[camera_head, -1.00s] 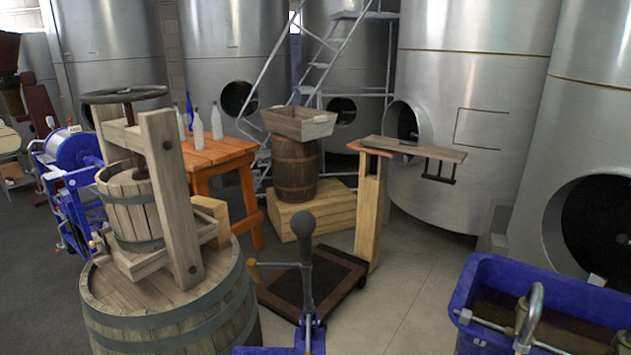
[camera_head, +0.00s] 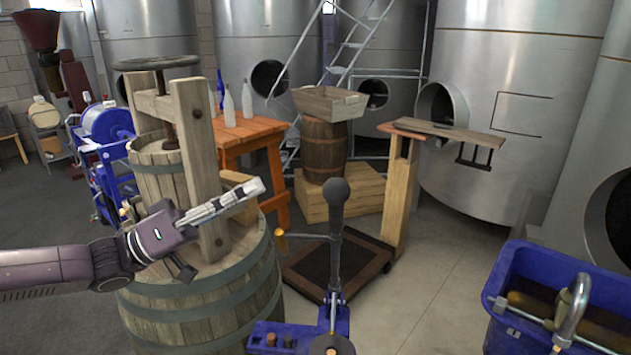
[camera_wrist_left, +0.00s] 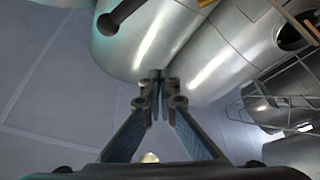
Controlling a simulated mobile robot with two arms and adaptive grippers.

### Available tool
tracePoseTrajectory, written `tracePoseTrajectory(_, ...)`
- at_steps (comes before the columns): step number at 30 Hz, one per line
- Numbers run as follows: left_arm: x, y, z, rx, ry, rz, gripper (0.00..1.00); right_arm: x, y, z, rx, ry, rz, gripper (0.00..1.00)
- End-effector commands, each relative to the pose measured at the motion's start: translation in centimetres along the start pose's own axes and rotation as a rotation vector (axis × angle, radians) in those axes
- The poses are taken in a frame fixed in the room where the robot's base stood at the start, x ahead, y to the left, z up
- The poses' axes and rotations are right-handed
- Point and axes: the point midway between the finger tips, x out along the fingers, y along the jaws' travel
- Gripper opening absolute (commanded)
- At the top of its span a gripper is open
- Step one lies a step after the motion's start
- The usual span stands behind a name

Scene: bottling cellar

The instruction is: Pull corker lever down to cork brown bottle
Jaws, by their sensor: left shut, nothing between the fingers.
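The corker lever (camera_head: 335,240) stands upright with a dark ball knob on top, rising from the blue corker (camera_head: 300,338) at the bottom edge of the head view. The corker's lower part is cut off by the frame edge. I cannot see a brown bottle in it. My left gripper (camera_head: 255,189) reaches in from the left, its fingers pointing right toward the lever. It is shut and empty, apart from the knob, to its left. In the left wrist view the fingertips (camera_wrist_left: 156,78) meet with nothing between them. My right gripper is not in view.
A wooden press on a barrel (camera_head: 205,300) stands behind my left gripper. A blue tub (camera_head: 510,270) with metal fittings is at the right. An orange table (camera_head: 245,135) with bottles stands farther back.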

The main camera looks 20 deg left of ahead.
Motion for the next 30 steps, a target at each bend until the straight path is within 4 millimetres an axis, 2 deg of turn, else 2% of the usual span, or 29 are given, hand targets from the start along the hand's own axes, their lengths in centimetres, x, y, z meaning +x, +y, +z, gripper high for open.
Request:
tracePoseTrajectory(1,0.4,2.1,0.0,-0.040,-0.016,0.034,0.00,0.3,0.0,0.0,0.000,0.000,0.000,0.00)
tracePoseTrajectory(3,0.9,4.4,-0.2,-0.093,-0.023,0.072,0.00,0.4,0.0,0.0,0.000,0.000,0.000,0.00)
tracePoseTrajectory(7,1.3,6.6,-0.4,-0.149,-0.031,0.105,0.00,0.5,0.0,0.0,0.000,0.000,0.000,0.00)
tracePoseTrajectory(11,1.8,7.1,-0.4,-0.163,-0.032,0.113,0.00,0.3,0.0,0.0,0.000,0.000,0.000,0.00)
tracePoseTrajectory(26,6.3,7.7,-0.6,-0.158,-0.025,0.116,0.00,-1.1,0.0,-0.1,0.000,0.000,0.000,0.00)
tracePoseTrajectory(30,7.6,8.0,-0.8,-0.156,-0.025,0.116,0.00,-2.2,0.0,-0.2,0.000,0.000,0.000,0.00)
